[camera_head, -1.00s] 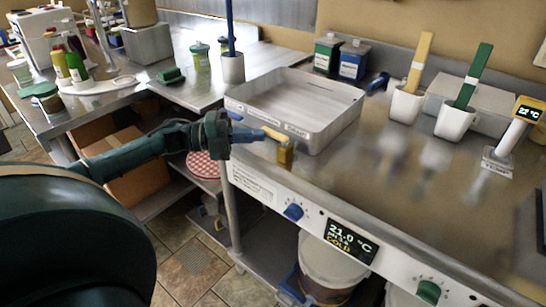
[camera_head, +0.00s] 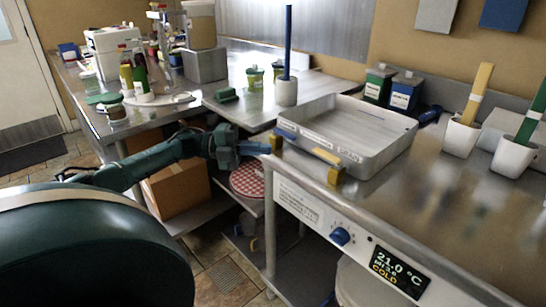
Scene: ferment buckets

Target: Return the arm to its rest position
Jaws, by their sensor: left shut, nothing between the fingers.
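My left arm comes in from the left, dark green. Its left gripper (camera_head: 262,147) is shut and empty, with bluish fingers pointing right. The fingertips are close to the front left corner of the metal tray (camera_head: 368,163), in front of the counter's edge. I cannot tell whether they touch anything there. My right gripper is not in view.
The steel counter (camera_head: 440,215) carries two white cups with a yellow paddle (camera_head: 480,84) and a green paddle. Green and blue boxes (camera_head: 404,93) stand behind the tray. A panel display (camera_head: 394,272) is on the front. Bottles (camera_head: 139,75) stand at left. A cardboard box (camera_head: 177,190) is below.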

